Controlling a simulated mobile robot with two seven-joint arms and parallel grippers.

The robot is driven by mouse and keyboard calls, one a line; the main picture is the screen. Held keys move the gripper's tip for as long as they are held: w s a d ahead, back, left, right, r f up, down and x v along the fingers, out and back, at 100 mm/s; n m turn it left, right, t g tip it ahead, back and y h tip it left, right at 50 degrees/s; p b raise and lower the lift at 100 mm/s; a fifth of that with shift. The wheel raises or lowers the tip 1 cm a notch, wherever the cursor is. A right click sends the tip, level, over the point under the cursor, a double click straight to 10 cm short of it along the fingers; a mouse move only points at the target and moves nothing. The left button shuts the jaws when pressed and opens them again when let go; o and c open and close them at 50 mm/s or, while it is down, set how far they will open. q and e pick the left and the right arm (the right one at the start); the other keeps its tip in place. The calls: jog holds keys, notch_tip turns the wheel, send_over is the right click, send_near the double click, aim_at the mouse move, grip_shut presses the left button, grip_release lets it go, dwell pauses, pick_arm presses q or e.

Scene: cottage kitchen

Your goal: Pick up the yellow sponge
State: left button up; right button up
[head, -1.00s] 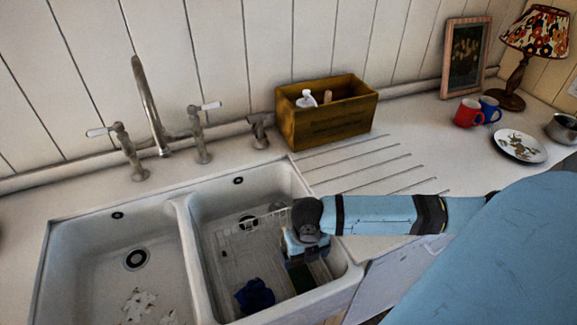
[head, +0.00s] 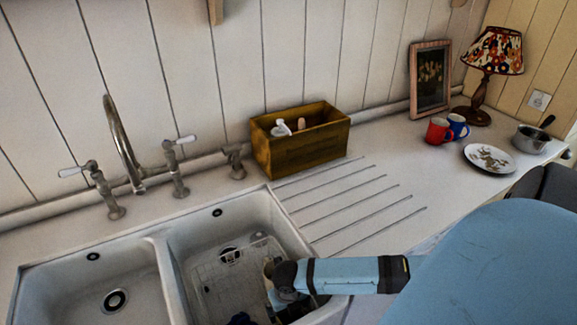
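My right arm comes in from the right, and its gripper (head: 275,298) reaches down into the right-hand basin of the white double sink (head: 165,252). The wrist covers most of the fingers, so I cannot see whether they are open, shut or holding anything. I cannot make out the yellow sponge anywhere; the area under the gripper is hidden or cut off by the bottom edge. My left gripper is not in view.
A wire rack (head: 225,275) lies in the right-hand basin, with a dark blue cloth (head: 240,319) at the bottom edge. A wooden box (head: 300,148) stands behind the drainer. Taps line the sink's back. Mugs, a plate (head: 490,158), a pan and a lamp stand at the right.

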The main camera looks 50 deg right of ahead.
jog(key=shift+f, duration=0.5)
jog(key=shift+c, duration=0.3)
jog(key=c, duration=0.9)
jog(key=shift+r, duration=0.15)
jog(key=shift+c, duration=0.2)
notch_tip(320, 180, up, 20)
